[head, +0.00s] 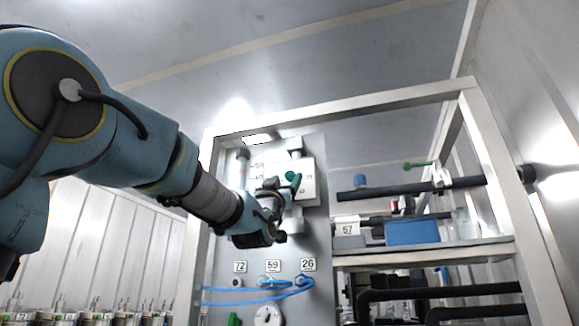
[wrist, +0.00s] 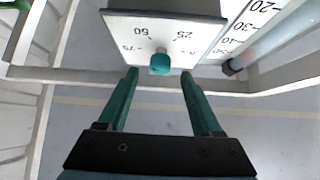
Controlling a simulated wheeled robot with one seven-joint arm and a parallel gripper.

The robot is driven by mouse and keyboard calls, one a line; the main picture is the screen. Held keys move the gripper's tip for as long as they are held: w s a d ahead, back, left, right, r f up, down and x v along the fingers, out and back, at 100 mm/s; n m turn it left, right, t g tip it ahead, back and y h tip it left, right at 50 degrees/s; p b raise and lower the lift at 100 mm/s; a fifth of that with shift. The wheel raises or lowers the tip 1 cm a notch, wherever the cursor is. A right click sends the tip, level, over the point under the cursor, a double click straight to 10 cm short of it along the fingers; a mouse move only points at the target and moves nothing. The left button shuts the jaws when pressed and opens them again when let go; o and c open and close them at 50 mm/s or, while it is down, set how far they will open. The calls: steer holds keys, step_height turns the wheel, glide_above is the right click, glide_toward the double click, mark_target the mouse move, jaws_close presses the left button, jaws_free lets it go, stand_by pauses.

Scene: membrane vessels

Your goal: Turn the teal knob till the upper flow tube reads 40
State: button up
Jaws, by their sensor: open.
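The teal knob (wrist: 160,63) sits on a white dial plate (wrist: 120,27) in the wrist view, with numbers 0, 25, 50 and 75 appearing upside down around it. My gripper (wrist: 159,72) is open, its two green fingers reaching toward the plate on either side of the knob, with gaps visible. A clear flow tube (wrist: 285,38) with a scale marked 20, 30, 40 runs at the upper right; I cannot read its level surely. In the head view the white plate (head: 309,188) is partly hidden by my gripper, and a flow tube (head: 242,166) stands left of it.
The grey panel (head: 322,235) carries labels 72, 59 and 26, blue hoses (head: 255,300) and a round gauge (head: 268,315) below my gripper. To the right are dark pipes (head: 410,187), a green-handled valve (head: 418,164) and a shelf with a blue box (head: 412,232). A white frame surrounds this.

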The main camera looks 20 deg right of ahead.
mark_target(289, 175)
steer(key=p+x, duration=0.2)
steer(key=x, duration=0.2)
steer(key=shift+c, duration=0.3)
jaws_close()
stand_by(0.3)
